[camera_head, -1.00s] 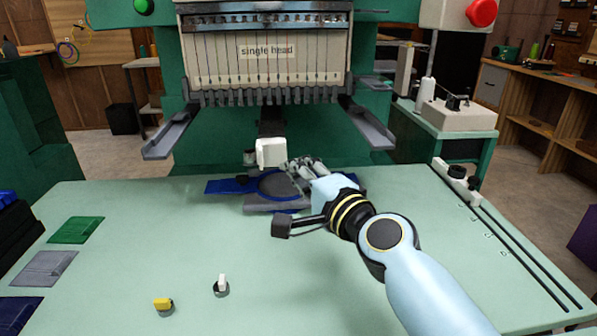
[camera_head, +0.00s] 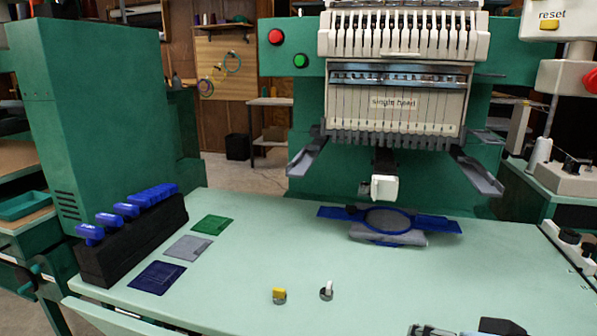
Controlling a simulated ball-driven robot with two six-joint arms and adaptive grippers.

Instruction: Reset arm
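My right gripper (camera_head: 432,330) shows only partly at the bottom edge, right of centre, low over the pale green table (camera_head: 300,245). Its grey fingers and a black part are cut off by the frame, so I cannot tell whether it is open. It is apart from the blue hoop (camera_head: 448,224), which lies with grey cloth (camera_head: 392,239) under the embroidery machine's head (camera_head: 400,100). My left gripper is out of view. A yellow button (camera_head: 549,25) under the word "reset" is at the upper right, above a red button (camera_head: 590,78).
A black rack (camera_head: 110,262) with several blue-topped items stands at the left, beside green, grey and dark blue patches (camera_head: 157,277). A yellow knob (camera_head: 279,295) and a white knob (camera_head: 327,289) are near the front. The table's middle is clear.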

